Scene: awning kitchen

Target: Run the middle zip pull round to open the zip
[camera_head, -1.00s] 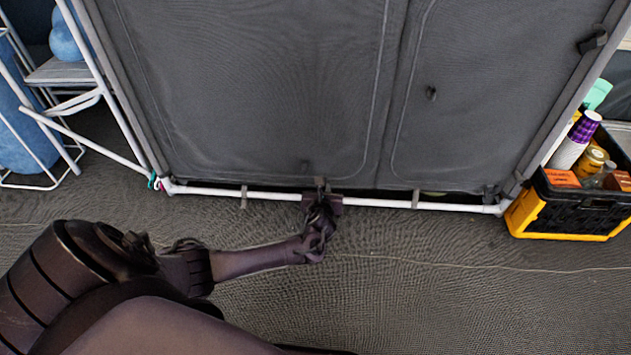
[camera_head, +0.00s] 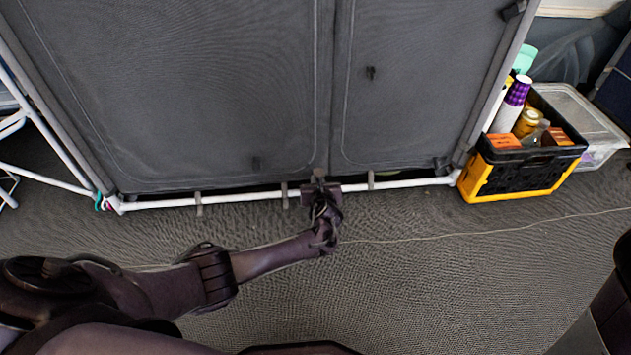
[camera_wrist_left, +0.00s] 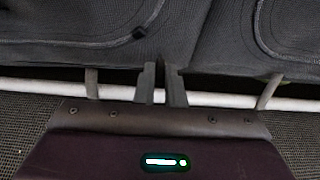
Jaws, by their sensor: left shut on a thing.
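The grey fabric cupboard front (camera_head: 200,90) fills the upper head view, with two panels outlined by curved seams. My left gripper (camera_head: 320,178) is at its bottom edge, by the gap between the panels and just above the white bottom rail. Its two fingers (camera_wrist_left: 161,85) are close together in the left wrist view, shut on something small. I take it to be the middle zip pull, which the fingers hide. I cannot tell how far the zip is open. A small dark tab (camera_head: 371,72) hangs on the right panel. My right gripper is out of view.
The white rail (camera_head: 240,197) runs under the cupboard, with grey straps around it. A black and yellow crate (camera_head: 520,178) of bottles and boxes stands at the right, beside a clear bin (camera_head: 580,115). A white frame stands at the left. The floor in front is clear.

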